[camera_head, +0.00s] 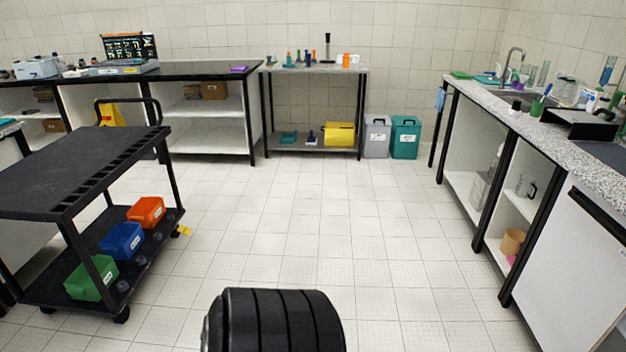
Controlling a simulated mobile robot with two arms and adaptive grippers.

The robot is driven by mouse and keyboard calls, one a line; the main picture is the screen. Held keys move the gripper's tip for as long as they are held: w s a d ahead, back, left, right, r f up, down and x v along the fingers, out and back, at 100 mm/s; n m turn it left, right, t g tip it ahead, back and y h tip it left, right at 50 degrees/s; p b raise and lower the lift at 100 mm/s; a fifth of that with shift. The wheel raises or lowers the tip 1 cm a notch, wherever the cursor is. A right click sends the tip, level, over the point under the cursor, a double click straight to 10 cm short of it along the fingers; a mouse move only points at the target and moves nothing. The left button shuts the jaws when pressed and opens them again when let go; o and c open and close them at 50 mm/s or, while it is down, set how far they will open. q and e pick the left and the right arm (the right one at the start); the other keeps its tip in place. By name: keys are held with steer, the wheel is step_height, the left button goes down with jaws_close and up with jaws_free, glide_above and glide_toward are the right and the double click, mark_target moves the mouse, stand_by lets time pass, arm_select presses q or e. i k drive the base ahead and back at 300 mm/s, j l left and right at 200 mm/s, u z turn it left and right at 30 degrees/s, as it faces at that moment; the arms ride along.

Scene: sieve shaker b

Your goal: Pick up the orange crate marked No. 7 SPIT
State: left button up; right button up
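An orange crate (147,212) sits on the lower shelf of a black cart at the left in the head view. It is the rearmost of three crates in a row there. It has a pale label on its front, too small to read. Neither my left nor my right gripper shows in this view. A black ribbed rounded part at the bottom middle looks like part of my own body.
The black cart (80,170) also carries a blue crate (122,241) and a green crate (91,278) on its lower shelf. Counters line the back and right. Grey (377,137) and teal (405,138) bins stand at the back. The middle floor is clear.

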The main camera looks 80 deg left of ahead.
mark_target(147, 211)
steer(key=u, duration=0.45)
steer(key=j+u, duration=0.1)
steer(key=u, duration=1.2)
steer(key=i+u, duration=0.1)
steer(key=u, duration=0.35)
steer(key=i+j+u, duration=0.2)
steer(key=u, duration=0.3)
steer(key=i+u, duration=0.7)
steer(key=u, duration=0.3)
steer(key=i+l+u, duration=0.2)
steer(key=u, duration=0.3)
steer(key=i+l, duration=0.05)
steer(key=i, duration=0.05)
